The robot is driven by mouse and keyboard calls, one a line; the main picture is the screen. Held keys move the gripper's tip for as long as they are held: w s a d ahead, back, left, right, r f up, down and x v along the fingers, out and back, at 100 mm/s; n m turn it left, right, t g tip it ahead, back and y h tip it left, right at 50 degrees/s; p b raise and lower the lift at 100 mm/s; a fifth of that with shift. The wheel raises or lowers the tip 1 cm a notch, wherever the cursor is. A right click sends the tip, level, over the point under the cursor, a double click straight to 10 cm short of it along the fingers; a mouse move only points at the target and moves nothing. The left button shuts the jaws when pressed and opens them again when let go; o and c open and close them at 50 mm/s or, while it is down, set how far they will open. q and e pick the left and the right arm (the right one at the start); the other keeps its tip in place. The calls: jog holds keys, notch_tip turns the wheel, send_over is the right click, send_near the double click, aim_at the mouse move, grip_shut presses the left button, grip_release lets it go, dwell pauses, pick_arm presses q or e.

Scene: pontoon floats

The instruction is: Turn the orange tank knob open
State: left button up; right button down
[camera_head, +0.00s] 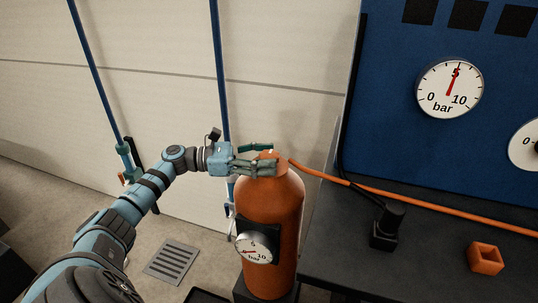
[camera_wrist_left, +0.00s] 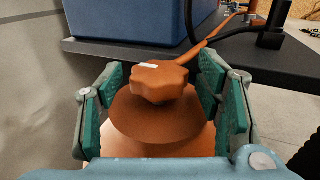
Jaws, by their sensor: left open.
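The orange tank (camera_head: 272,215) stands upright at the centre of the head view, with a round gauge (camera_head: 254,248) on its front. My left gripper (camera_head: 266,156) is at the tank's top, coming in from the left. In the left wrist view the lobed orange knob (camera_wrist_left: 158,82), with a white mark on its top, sits between the two open green-padded fingers (camera_wrist_left: 158,95). There is a visible gap on each side of the knob, so the fingers do not appear to grip it. In the head view the fingers largely hide the knob. My right gripper is not in view.
An orange hose (camera_head: 400,193) runs from the tank's top across the dark bench (camera_head: 335,255) at right. On the bench are a black fitting (camera_head: 388,226) and an orange square piece (camera_head: 485,258). A blue panel (camera_head: 390,100) with gauges stands behind. Blue poles (camera_head: 219,70) stand by the wall.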

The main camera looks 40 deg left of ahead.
pick_arm(q)
jog(key=shift+w+d, duration=0.45)
jog(key=shift+c, duration=0.4)
jog(key=c, duration=1.1)
